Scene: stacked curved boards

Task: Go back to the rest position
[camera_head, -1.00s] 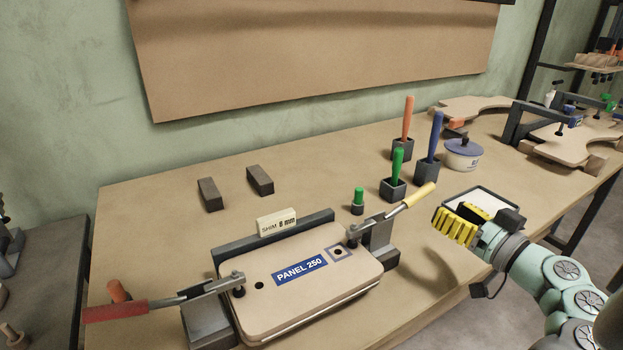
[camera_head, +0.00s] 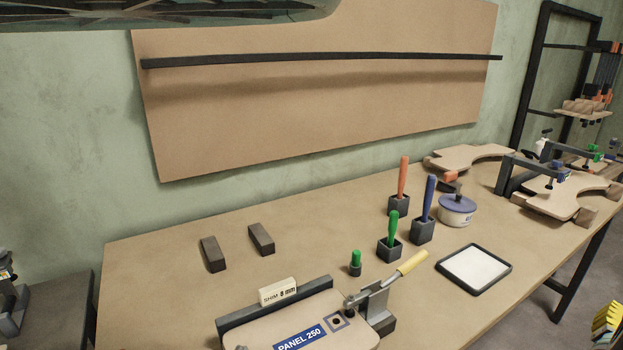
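My gripper (camera_head: 607,325) shows only in part, as yellow ridged finger pads at the lower right edge of the head view. It is off to the right of the workbench (camera_head: 160,300), apart from everything on it. The rest of the gripper and my arm are out of frame, so I cannot tell whether it is open or shut. The board marked PANEL 250 (camera_head: 267,333) lies in its fixture at the bottom of the view, its near part cut off. A toggle clamp with a yellow handle (camera_head: 412,263) stands at its right side.
A block marked SHIM 8 mm (camera_head: 278,291) stands behind the panel. A white tray with a black rim (camera_head: 440,262) lies right of it. Coloured handles in dark holders, a lidded pot (camera_head: 457,211) and two dark blocks (camera_head: 212,254) stand farther back. Clamped curved boards (camera_head: 562,198) lie far right.

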